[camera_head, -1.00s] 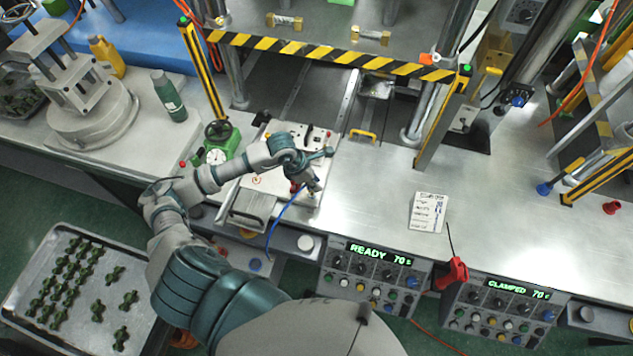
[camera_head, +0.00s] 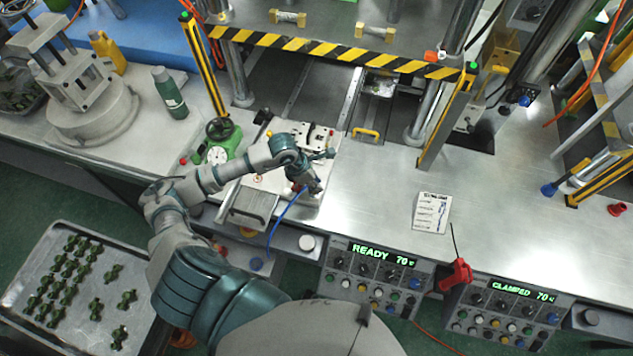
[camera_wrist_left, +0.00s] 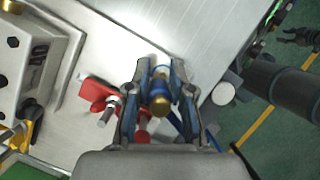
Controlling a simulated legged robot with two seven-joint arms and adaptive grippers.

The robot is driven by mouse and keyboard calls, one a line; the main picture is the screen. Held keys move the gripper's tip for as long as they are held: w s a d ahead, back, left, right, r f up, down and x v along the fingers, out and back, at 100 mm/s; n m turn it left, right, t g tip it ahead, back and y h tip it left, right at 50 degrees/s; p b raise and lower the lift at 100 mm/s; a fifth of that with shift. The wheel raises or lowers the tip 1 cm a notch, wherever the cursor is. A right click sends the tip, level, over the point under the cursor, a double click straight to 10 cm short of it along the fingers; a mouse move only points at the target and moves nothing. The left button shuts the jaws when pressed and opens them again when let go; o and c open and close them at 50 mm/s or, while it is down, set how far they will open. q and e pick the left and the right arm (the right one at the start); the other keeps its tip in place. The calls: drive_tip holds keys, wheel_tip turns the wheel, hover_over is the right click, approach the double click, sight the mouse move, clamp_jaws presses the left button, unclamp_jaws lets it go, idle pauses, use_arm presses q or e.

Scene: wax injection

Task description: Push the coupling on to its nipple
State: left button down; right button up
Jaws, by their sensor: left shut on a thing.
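My left gripper (camera_head: 314,187) is over the front right part of the white mould plate (camera_head: 268,182). In the left wrist view its two fingers are shut on the coupling (camera_wrist_left: 160,90), a blue piece with a brass-coloured end. A blue hose (camera_head: 285,222) hangs from the gripper area over the table edge. In the wrist view, metal nipples (camera_wrist_left: 110,110) with red levers (camera_wrist_left: 97,92) stand beside and below the left finger. The coupling looks apart from the nipple that shows; whether it touches another beneath it is hidden. My right gripper is not visible.
Control boxes (camera_head: 365,275) hang along the front edge. The table right of the plate is clear around a paper card (camera_head: 431,212).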

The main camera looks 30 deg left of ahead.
use_arm(q)
drive_tip(key=shift+a+f, duration=0.1)
drive_tip(key=shift+f, duration=0.1)
drive_tip(key=shift+r, duration=0.1)
drive_tip(key=shift+r+p, duration=0.45)
drive_tip(key=shift+r, duration=0.45)
drive_tip(key=shift+r+p, duration=0.5)
drive_tip(key=shift+r, duration=0.55)
